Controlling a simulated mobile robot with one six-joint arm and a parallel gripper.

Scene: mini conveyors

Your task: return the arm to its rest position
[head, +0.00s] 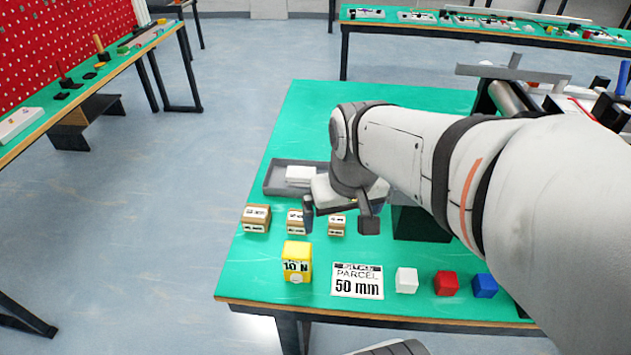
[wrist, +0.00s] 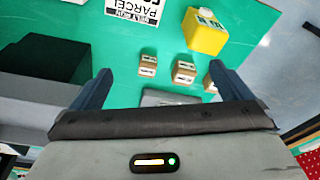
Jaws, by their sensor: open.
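My gripper (head: 340,217) is open and empty above the green table (head: 300,110), with its two fingers spread and pointing down. In the wrist view my gripper (wrist: 148,90) shows its fingers at left and right with nothing between them. Small brown boxes with labels stand in a row below and beside it: the left one (head: 256,218), the middle one (head: 297,222) and the right one (head: 337,225). They also show in the wrist view past the fingers. My arm reaches in from the right of the head view.
A grey tray (head: 275,178) and a dark green box (head: 420,224) are close to my gripper. Conveyor parts (head: 510,97) stand behind my arm.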

